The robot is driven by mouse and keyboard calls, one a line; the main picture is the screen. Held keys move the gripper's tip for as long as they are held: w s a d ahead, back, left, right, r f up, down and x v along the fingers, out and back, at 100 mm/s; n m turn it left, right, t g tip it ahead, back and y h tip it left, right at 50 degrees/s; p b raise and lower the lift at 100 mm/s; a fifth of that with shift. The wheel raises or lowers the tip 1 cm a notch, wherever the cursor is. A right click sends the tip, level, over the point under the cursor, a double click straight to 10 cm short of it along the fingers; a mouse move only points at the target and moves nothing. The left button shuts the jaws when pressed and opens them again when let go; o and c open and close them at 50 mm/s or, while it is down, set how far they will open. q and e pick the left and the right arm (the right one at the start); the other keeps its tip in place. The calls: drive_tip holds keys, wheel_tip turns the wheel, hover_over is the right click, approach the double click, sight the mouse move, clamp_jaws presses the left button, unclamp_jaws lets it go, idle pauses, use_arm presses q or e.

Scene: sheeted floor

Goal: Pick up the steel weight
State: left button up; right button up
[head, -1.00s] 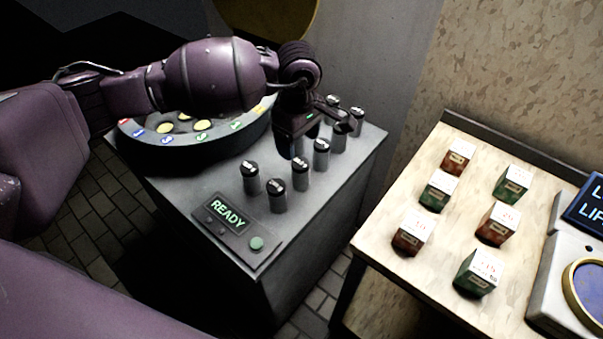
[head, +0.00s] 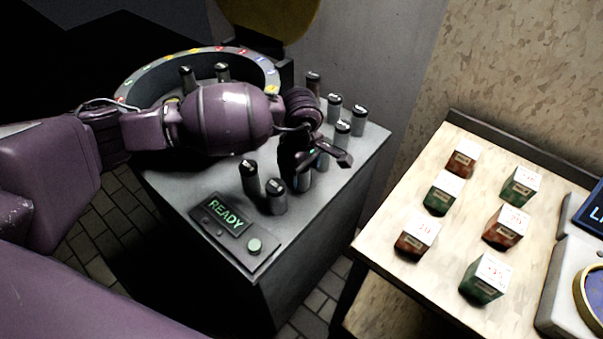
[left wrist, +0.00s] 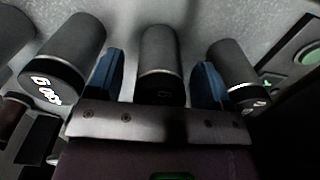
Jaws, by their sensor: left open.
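Several steel weights, grey cylinders with dark labelled tops, stand on the grey counter (head: 205,180). In the head view, two are the near-left weight (head: 250,178) and the front weight (head: 277,198). My left gripper (head: 306,165) is open and low among them, hiding parts of some. In the left wrist view, my left gripper's blue finger pads (left wrist: 157,78) stand either side of one weight (left wrist: 160,60), apart from it. Other weights are close outside the fingers, at left (left wrist: 72,50) and right (left wrist: 233,70). My right gripper is not in view.
A round rimmed tray (head: 262,65) with coloured marks is behind my left arm, with two weights (head: 222,72) showing there. A READY panel (head: 225,213) with a green button is at the front. Red and green boxes (head: 419,233) stand on the table at right.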

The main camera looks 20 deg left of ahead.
use_arm(q)
drive_tip(key=shift+r, duration=0.1)
clamp_jaws()
drive_tip(key=shift+r, duration=0.1)
